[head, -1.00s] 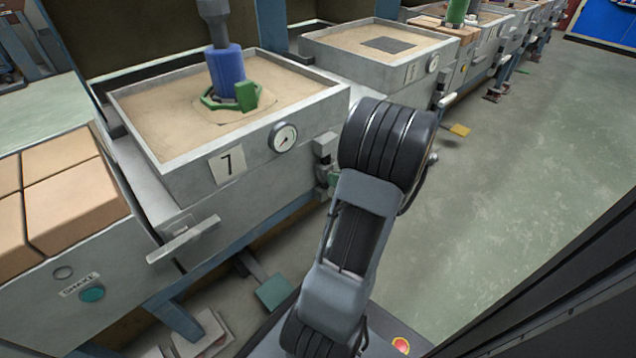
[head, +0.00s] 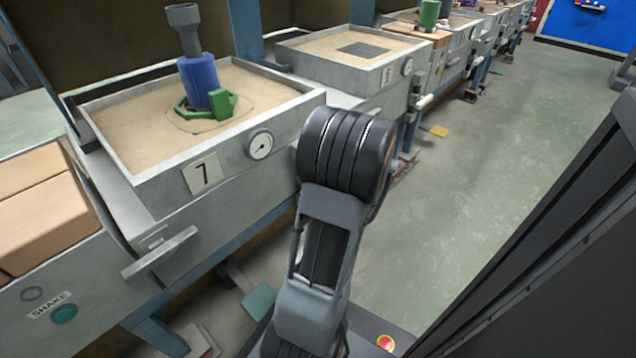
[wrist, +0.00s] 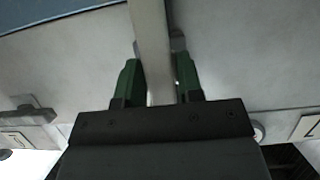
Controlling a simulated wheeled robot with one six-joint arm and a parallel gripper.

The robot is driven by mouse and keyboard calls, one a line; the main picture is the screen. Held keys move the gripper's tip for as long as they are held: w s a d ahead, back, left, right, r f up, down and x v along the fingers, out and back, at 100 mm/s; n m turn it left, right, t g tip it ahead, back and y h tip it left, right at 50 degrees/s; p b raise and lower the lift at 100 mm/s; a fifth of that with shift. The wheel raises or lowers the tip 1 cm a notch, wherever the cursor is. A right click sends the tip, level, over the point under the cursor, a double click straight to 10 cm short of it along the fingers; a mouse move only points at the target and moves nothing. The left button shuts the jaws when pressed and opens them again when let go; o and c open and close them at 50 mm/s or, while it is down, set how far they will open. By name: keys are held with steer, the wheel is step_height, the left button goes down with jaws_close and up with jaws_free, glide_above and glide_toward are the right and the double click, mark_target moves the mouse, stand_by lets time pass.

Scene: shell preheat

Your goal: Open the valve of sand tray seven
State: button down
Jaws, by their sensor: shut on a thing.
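Sand tray seven (head: 293,113) is a grey metal box of sand with a number 7 plate (head: 203,174) and a round gauge (head: 259,143) on its front. In the wrist view, my gripper (wrist: 161,85) has its green fingers shut on an upright pale grey bar (wrist: 150,30), which seems to be the valve lever. The lever runs up past the fingers to the top edge of the view. In the head view, my arm hides the gripper and the valve at the tray's right end. What seems to be the tray's plate shows upside down in the wrist view (wrist: 308,128).
A blue cylinder (head: 204,82) with a grey funnel top and green base stands in the tray's sand. A grey bar handle (head: 160,252) juts out at the lower left. A box of tan blocks (head: 45,225) is at left.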

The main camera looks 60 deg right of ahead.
steer(key=c, duration=1.1)
jaws_free()
steer(key=shift+s, duration=0.2)
steer(key=shift+o, duration=0.9)
steer(key=shift+w, duration=0.1)
steer(key=p+v, duration=0.3)
steer(key=v, duration=1.1)
steer(key=shift+p, duration=0.35)
steer(key=shift+w+a, duration=0.1)
steer(key=shift+w, duration=0.05)
